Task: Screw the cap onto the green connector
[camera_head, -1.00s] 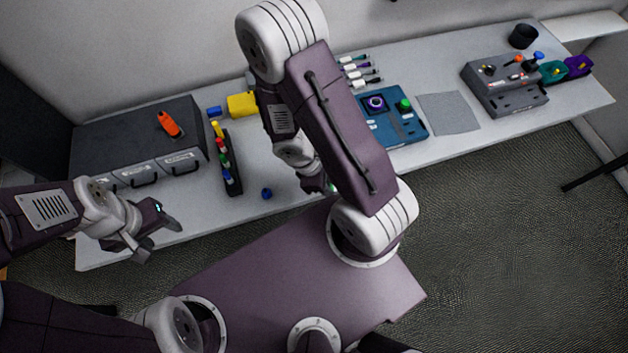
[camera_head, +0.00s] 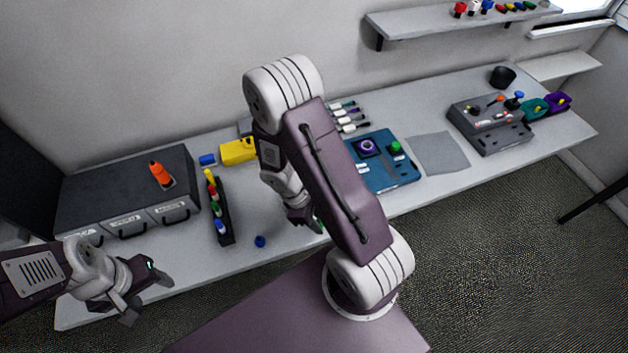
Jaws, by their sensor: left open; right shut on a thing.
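My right gripper (camera_head: 311,221) hangs over the table's front edge, partly hidden by my own forearm. It is shut on a small green piece (camera_head: 318,226), probably the green connector; little of it shows. My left gripper (camera_head: 147,289) is open and empty at the front left. A dark rack (camera_head: 226,222) stands between the grippers, holding yellow, red, green and blue pieces in a row. A small blue cap-like piece (camera_head: 260,241) lies loose on the table, right of the rack. I cannot tell which piece is the matching cap.
A grey drawer case (camera_head: 88,186) with an orange tool (camera_head: 161,174) stands at left. A yellow block (camera_head: 236,152) is behind the rack. A blue board (camera_head: 398,176) with a green knob, a grey mat (camera_head: 438,153) and a grey console (camera_head: 490,127) extend right.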

